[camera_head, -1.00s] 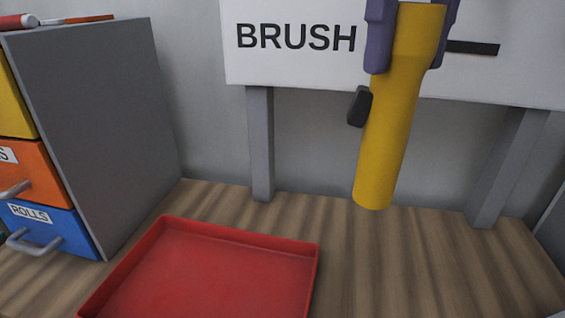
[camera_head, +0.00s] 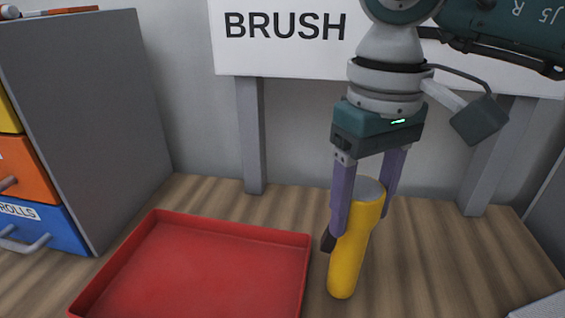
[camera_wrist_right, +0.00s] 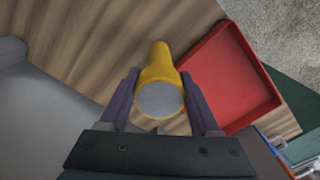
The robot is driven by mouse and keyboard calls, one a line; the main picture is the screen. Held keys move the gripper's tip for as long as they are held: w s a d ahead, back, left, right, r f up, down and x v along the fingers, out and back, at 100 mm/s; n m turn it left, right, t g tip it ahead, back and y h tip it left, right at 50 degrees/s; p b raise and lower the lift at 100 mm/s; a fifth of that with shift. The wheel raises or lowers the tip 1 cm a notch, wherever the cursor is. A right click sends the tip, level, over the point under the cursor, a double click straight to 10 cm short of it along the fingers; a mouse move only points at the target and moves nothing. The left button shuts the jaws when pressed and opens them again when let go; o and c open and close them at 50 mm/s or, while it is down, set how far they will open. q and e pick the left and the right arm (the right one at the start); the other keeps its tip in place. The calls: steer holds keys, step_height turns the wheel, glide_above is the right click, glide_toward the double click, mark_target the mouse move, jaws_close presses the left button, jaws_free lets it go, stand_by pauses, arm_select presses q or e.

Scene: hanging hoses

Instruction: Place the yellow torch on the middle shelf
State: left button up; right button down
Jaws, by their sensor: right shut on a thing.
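The yellow torch (camera_head: 350,262) is held nearly upright, slightly tilted, by my right gripper (camera_head: 366,222). The gripper's purple fingers are on both sides of the torch's wide upper end. No middle shelf can be made out. My left gripper is not in view.
A red tray (camera_head: 300,270) lies left of the torch, also seen in the right wrist view (camera_wrist_right: 235,75). A grey drawer cabinet (camera_head: 95,120) stands at the left. A white BRUSH board (camera_head: 280,58) on grey posts (camera_head: 251,140) is behind.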

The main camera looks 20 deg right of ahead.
steer(key=shift+f, duration=0.55)
steer(key=shift+f, duration=0.2)
steer(key=shift+c, duration=0.5)
jaws_free()
